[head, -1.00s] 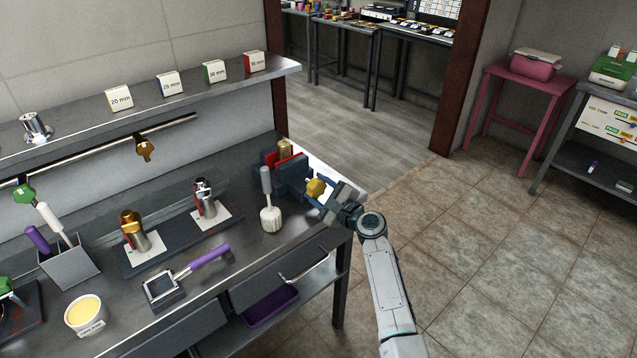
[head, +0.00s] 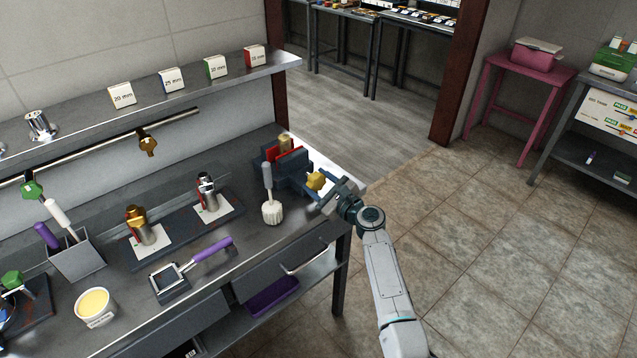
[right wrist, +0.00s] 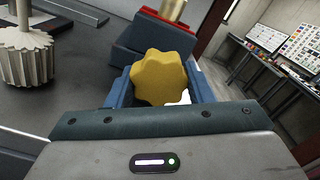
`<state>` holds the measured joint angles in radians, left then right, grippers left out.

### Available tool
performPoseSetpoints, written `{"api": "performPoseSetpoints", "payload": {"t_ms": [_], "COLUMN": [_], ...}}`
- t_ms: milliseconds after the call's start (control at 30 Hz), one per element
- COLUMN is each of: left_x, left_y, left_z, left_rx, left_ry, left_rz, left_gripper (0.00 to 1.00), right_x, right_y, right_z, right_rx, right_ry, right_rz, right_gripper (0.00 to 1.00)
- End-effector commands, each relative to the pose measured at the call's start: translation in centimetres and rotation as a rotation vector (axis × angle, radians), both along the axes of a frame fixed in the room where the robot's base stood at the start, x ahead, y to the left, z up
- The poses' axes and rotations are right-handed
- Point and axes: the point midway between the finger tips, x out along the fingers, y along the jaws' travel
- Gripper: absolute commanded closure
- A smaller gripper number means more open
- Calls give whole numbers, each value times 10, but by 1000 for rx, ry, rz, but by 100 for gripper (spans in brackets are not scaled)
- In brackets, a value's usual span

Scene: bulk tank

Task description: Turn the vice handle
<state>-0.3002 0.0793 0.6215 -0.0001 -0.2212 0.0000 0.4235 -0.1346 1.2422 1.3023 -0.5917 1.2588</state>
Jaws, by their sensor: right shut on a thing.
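The vice (head: 287,172) is a dark blue body with red jaw faces at the right end of the workbench. A brass piece (head: 284,143) stands between its jaws. The vice handle (head: 316,181) is a yellow lobed knob on its near right side; it fills the middle of the right wrist view (right wrist: 160,78). My right gripper (head: 325,192) is at the handle, with a blue finger on each side of the knob, shut on it. In the right wrist view the fingers (right wrist: 160,92) show left and right of it. My left gripper is not in view.
A white toothed brush-like tool (head: 272,211) stands on the bench just left of the handle. Valve parts on a dark mat (head: 180,238), a purple-handled tool (head: 212,250) and a tub (head: 95,306) lie further left. The floor to the right is clear.

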Motion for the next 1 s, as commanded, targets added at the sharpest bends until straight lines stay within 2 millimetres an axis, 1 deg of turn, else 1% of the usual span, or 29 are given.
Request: {"api": "performPoseSetpoints", "payload": {"t_ms": [133, 167, 200, 233, 267, 533, 667, 767, 1000], "left_x": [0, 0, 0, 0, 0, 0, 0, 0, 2], "left_y": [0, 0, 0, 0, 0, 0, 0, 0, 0], "left_z": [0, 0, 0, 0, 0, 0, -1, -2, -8], "left_rx": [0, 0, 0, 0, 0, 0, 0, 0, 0], "left_ry": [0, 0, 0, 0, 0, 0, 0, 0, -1], "left_rz": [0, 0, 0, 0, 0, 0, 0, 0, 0], "left_gripper": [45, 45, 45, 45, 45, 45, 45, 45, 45], "right_x": [-1, -1, -1, -1, -1, -1, -8, -21, -60], "right_y": [0, 0, 0, 0, 0, 0, -6, -15, -44], "right_z": [-2, -2, -2, -2, -2, -1, -2, -2, -4], "right_rx": [-2, -2, -2, -2, -2, -2, -4, -4, -5], "right_ry": [3, 3, 3, 2, 2, 1, 0, -1, 0], "right_rz": [0, 0, 0, 1, 1, 0, 0, -1, -1], "right_gripper": [75, 47, 39, 33, 31, 31, 31, 31, 31]}}
